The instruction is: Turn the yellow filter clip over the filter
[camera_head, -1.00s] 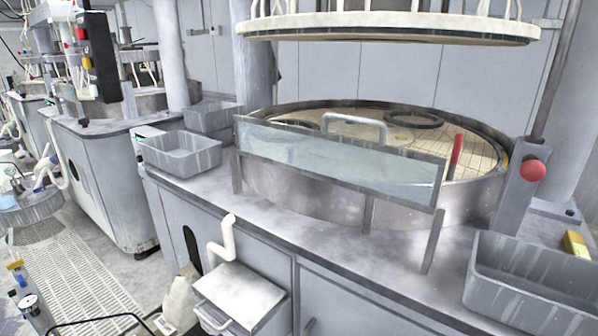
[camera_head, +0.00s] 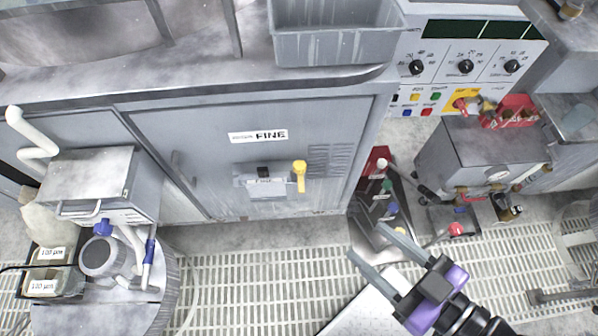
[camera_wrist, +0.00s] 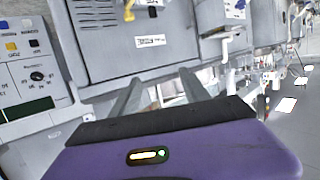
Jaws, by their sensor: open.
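The yellow filter clip (camera_head: 300,176) is on the front of the cabinet labelled "FINE", at the right end of a small grey-white filter (camera_head: 267,184). The clip points straight down, with its rounded head at the top. The filter has a black piece at its top and a label too small to read with certainty. My gripper (camera_head: 367,241) is open and empty, below and to the right of the clip and apart from it. In the wrist view my open fingers (camera_wrist: 161,77) stand before the cabinet, and the clip (camera_wrist: 129,10) shows at the top edge.
A control panel (camera_head: 462,68) with knobs stands right of the cabinet. A stand with coloured bottles (camera_head: 379,190) is between the cabinet and my gripper's right side. A grey metal box (camera_head: 482,150) is further right. Open floor grating (camera_head: 265,275) lies below the cabinet.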

